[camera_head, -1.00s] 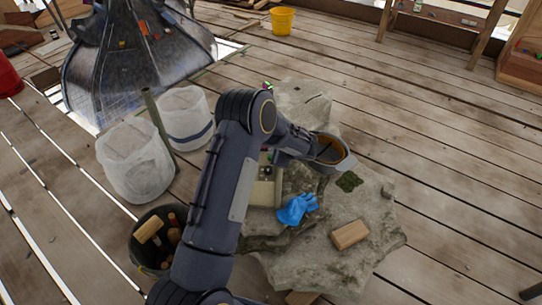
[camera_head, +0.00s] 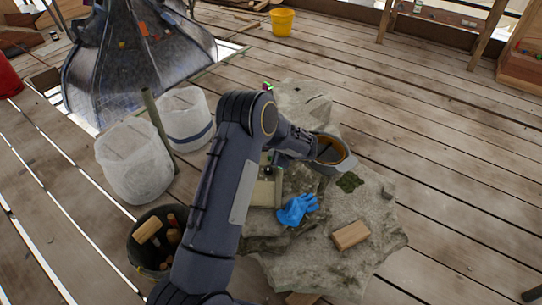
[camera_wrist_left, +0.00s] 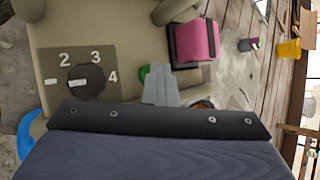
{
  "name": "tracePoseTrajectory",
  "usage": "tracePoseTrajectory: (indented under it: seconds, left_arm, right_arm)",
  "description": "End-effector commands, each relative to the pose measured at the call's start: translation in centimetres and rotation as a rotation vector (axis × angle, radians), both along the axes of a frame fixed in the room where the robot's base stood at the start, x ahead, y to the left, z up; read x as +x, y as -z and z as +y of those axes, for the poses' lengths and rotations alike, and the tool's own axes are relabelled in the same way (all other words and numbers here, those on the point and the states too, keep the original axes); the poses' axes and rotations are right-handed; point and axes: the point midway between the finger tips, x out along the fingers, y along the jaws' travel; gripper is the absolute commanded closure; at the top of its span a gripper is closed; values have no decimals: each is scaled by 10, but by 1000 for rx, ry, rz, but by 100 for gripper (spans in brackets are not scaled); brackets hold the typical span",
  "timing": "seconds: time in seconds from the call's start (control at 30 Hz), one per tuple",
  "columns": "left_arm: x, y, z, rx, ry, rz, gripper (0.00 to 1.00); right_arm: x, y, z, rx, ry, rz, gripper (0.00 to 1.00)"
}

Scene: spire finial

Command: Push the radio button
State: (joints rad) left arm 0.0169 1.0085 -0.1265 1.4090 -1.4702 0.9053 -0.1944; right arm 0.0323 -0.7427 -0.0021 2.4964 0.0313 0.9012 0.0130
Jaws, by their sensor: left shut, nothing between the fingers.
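The beige radio (camera_head: 262,194) lies on the grey rock, partly hidden behind my left arm in the head view. In the left wrist view the radio (camera_wrist_left: 130,20) fills the upper left, with a dark dial (camera_wrist_left: 85,80) marked 2, 3 and 4. A round green button (camera_wrist_left: 145,73) is to the right of the dial, partly covered by my left gripper (camera_wrist_left: 161,86). The grey fingers are shut and empty, right over or beside the button. I cannot tell whether they touch it. My right gripper is not in view.
A blue glove (camera_head: 297,209) and a wooden block (camera_head: 350,235) lie on the rock (camera_head: 345,205). A grey round vessel (camera_head: 345,163) stands close by my forearm. A pink object (camera_wrist_left: 198,40) is near the radio. White sacks (camera_head: 135,165) and a tool bucket (camera_head: 142,262) are left.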

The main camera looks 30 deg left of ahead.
Motion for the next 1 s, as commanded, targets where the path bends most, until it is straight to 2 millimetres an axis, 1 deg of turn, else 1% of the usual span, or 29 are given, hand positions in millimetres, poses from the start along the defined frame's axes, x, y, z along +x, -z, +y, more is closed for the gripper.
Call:
tracePoseTrajectory:
  seconds: [0.23, 0.47, 0.57, 0.67, 1.0]
  left_arm:
    - [-1, -6, 0, -1, -1, 1, 100]
    - [-1, -7, 0, -1, -1, 1, 100]
    - [-1, -10, 0, 0, -1, 1, 100]
    - [0, -18, 0, 0, 0, 0, 100]
    - [0, -52, 0, 0, 0, 0, 100]
  right_arm:
    - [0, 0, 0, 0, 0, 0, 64]
    - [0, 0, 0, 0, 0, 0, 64]
    - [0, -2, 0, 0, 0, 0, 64]
    - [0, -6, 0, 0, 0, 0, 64]
    - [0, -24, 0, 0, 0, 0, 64]
